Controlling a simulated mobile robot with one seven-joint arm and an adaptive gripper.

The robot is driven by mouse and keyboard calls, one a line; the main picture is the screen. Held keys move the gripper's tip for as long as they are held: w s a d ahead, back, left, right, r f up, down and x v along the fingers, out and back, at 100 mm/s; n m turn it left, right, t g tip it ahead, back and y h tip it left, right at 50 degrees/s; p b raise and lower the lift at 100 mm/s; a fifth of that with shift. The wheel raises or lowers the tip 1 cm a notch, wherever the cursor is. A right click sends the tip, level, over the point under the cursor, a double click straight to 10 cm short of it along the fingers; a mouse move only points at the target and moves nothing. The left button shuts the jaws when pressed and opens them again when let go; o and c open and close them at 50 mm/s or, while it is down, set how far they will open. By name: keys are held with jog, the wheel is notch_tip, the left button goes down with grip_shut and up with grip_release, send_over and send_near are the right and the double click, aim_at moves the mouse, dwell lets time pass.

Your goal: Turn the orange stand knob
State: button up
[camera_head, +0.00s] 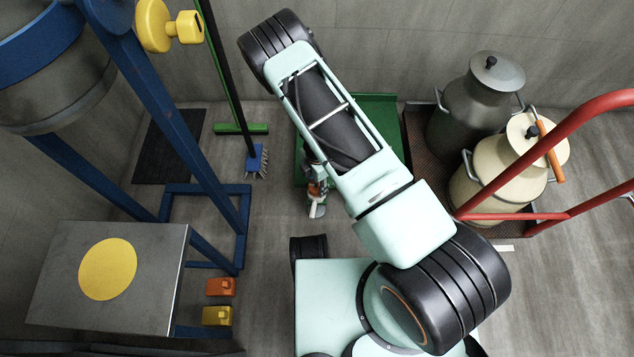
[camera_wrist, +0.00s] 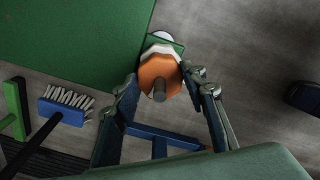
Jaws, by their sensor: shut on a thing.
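The orange stand knob (camera_wrist: 153,68) is a faceted disc with a dark stub at its centre, in the upper middle of the wrist view. A pale collar and a green bracket show just behind it. My gripper (camera_wrist: 161,77) has one finger on each side of the knob and is shut on it, with the fingertips at its edges. In the head view, a small part of the orange knob (camera_head: 315,188) shows beside my arm. My arm covers most of the area around it, so how far the knob is turned cannot be told.
A green panel (camera_head: 374,112) stands behind my arm. A blue frame with a steel table (camera_head: 60,280) is at left. Orange (camera_head: 221,287) and yellow (camera_head: 217,316) blocks lie low beside it. Milk cans (camera_head: 483,95) and a red rail (camera_head: 560,135) are at right.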

aim_at(317, 186)
jog(key=n+p, duration=0.1)
jog(key=n, duration=0.2)
jog(key=shift+r, duration=0.15)
jog(key=n+p, duration=0.1)
jog(key=n, duration=0.2)
jog(key=shift+n, duration=0.3)
jog(key=n, duration=0.6)
jog(key=shift+w+p, duration=0.1)
jog(key=shift+p, duration=0.2)
jog(key=shift+n, duration=0.3)
jog(key=o, duration=1.2)
jog(key=shift+c, duration=0.2)
notch_tip(317, 186, up, 12)
